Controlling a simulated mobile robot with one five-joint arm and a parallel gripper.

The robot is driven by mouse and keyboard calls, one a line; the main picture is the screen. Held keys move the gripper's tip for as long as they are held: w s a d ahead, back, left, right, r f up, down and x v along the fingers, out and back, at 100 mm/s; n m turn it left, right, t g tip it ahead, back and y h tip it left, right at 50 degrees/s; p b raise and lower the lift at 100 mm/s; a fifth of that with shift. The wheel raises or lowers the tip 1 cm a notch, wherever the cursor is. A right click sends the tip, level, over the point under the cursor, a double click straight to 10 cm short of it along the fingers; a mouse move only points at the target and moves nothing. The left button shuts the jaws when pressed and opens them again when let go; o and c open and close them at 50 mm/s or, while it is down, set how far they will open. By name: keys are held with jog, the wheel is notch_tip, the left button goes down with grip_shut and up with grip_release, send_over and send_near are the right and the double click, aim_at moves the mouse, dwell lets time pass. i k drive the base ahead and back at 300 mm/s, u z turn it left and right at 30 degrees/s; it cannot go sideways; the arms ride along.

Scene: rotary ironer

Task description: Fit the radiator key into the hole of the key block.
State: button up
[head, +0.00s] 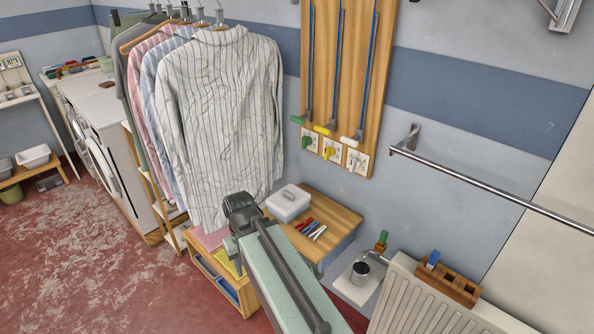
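A wooden block with several openings in its face (462,289), which looks like the key block, sits on top of the white radiator at lower right. A small blue piece (433,259) stands up at its left end; I cannot tell whether it is in a hole. A small green-handled piece (383,237), perhaps the radiator key, stands upright on a fitting left of the radiator. My gripper (240,205) is at the far end of my arm, left of both, in front of the hanging shirts and apart from the block. Its fingers are too dark and small to read.
A wooden table (335,217) holds a white box (288,203) and several pens. A metal rail (480,188) runs along the wall above the radiator (408,301).

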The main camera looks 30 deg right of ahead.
aim_at(459, 288)
jog(key=z, duration=1)
jog(key=k, duration=0.5)
jog(key=z, duration=0.35)
jog(key=i, duration=0.8)
